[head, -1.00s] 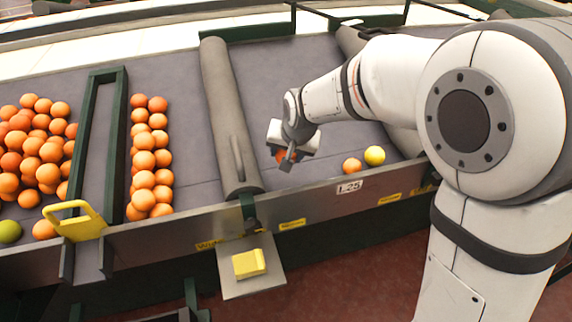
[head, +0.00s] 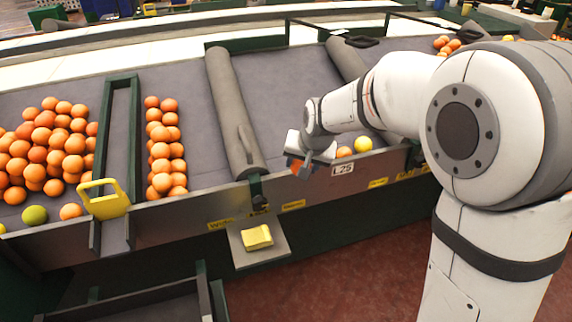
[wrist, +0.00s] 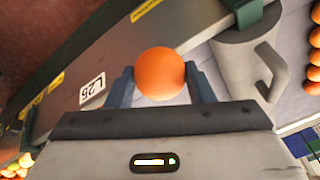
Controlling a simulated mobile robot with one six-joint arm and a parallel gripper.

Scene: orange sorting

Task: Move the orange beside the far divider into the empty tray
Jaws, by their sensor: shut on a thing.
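My gripper (head: 306,164) is shut on an orange (wrist: 160,72), which sits between the two blue-grey fingers in the wrist view. In the head view the gripper covers most of this orange (head: 295,163). The gripper hangs over the front rail of the sorting table, near the L25 label. A grey roller-shaped divider (head: 232,110) lies left of the gripper, and another divider (head: 347,60) lies farther right, partly behind my arm. A dark, open tray-like box (head: 205,295) shows at the bottom left below the table; its visible inside looks empty.
Many oranges fill the left bays. A yellow handle (head: 104,203) and a yellow block (head: 257,237) on a small plate stick out at the front edge.

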